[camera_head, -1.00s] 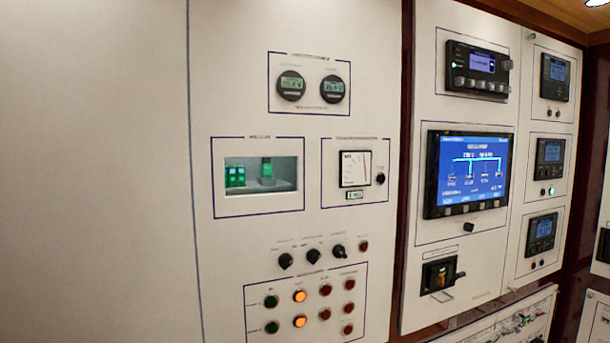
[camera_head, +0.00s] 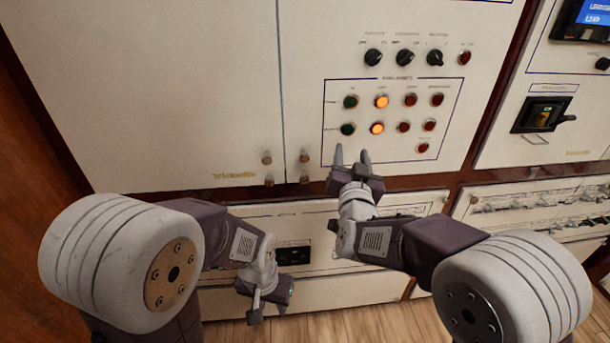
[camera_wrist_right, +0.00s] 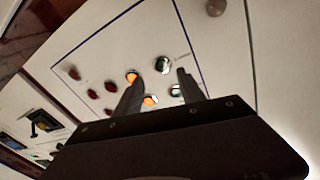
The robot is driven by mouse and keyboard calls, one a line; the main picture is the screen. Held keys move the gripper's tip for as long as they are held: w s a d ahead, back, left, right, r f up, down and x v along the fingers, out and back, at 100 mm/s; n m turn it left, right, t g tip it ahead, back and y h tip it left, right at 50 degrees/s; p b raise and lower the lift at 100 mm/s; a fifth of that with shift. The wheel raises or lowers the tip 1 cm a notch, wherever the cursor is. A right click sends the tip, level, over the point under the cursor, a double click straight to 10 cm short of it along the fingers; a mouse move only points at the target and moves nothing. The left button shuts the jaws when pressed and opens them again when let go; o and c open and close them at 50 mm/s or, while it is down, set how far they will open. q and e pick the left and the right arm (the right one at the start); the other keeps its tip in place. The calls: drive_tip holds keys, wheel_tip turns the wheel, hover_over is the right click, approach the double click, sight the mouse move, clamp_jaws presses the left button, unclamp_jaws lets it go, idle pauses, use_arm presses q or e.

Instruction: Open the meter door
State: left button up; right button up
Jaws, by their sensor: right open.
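The white panel with switches and lit buttons (camera_head: 300,60) fills the upper middle of the head view; no meters show on it now. It meets a blank white panel (camera_head: 150,90) at a vertical seam. Small knobs sit at the bottom on both sides of this seam, one being the right-hand knob (camera_head: 304,156). My left gripper (camera_head: 268,312) hangs low, fingers apart and empty.
Lower drawer-like panels (camera_head: 320,235) run beneath a dark red rail, behind my arms. A panel with a black rotary handle (camera_head: 545,115) stands at the right. A brown wooden wall (camera_head: 35,200) is at the left. Wooden floor shows at the bottom.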

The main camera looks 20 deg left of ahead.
sight(305, 158)
drive_tip(key=s+a+f+n+g+y+b, duration=0.1)
drive_tip(key=s+a+f+y, duration=0.15)
drive_tip(key=a, duration=0.25)
drive_tip(key=s+a+f+n+y, duration=0.1)
drive_tip(key=s+a+f, duration=0.2)
drive_tip(key=a, duration=0.1)
drive_tip(key=x, duration=0.9)
drive_tip(key=shift+w+r+p, duration=0.15)
drive_tip(key=shift+w+p, duration=0.1)
drive_tip(key=shift+p, duration=0.15)
clamp_jaws()
